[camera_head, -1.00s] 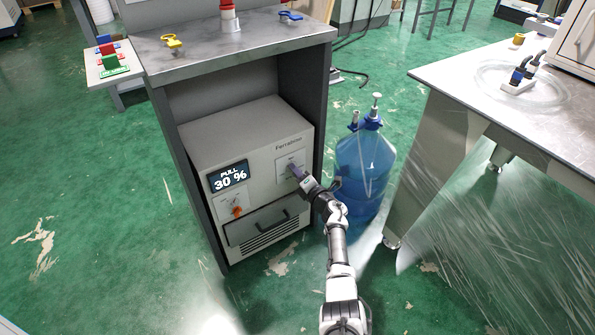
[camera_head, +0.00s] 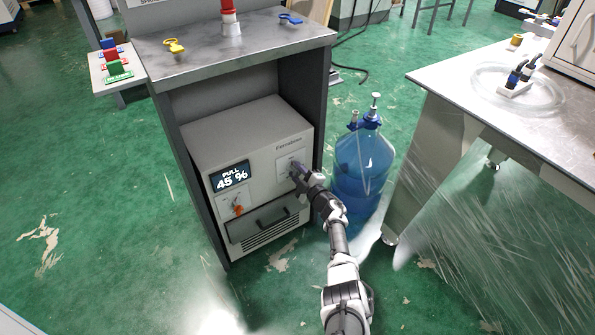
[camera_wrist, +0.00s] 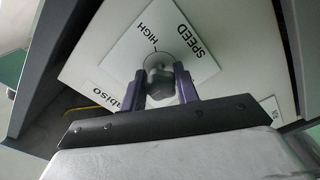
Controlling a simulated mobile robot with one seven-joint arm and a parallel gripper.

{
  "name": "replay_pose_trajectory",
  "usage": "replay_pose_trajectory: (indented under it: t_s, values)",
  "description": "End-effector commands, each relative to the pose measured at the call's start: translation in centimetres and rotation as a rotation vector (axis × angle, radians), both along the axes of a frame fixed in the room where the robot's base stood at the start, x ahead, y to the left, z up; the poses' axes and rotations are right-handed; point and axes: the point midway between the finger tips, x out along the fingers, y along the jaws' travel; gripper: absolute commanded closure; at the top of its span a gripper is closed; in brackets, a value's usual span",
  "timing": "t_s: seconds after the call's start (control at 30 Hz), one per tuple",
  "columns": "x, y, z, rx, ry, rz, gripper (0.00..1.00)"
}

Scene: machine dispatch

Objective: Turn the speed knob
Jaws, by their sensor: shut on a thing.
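The speed knob (camera_wrist: 160,82) is a grey lobed knob on a white plate (camera_wrist: 150,40) marked SPEED and HIGH in the wrist view. My gripper (camera_wrist: 163,88) has its two purple-grey fingers shut on the knob, one on each side. In the head view my gripper (camera_head: 297,172) reaches the right part of the front of the grey machine (camera_head: 262,165), and the knob is hidden behind it. The machine's display (camera_head: 230,176) reads PULL 45 %.
An orange knob (camera_head: 238,209) and a drawer handle (camera_head: 273,218) are on the machine's lower front. The machine sits inside a dark cabinet (camera_head: 188,180). A blue water bottle (camera_head: 362,165) stands close to the right of my arm, and a table (camera_head: 440,78) is farther right.

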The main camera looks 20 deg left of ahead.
Motion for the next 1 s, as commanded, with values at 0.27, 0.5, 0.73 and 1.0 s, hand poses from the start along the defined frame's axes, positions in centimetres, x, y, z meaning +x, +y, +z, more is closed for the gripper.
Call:
replay_pose_trajectory:
  t_s: [0.27, 0.5, 0.73, 1.0]
  values:
    - [0.07, 0.01, 0.16, 0.136, 0.173, -0.001, 0.92]
    - [0.07, 0.02, 0.14, 0.215, 0.275, -0.001, 0.92]
    - [0.06, 0.03, 0.11, 0.25, 0.32, -0.001, 0.92]
    - [0.06, 0.04, 0.12, 0.261, 0.331, 0.0, 0.92]
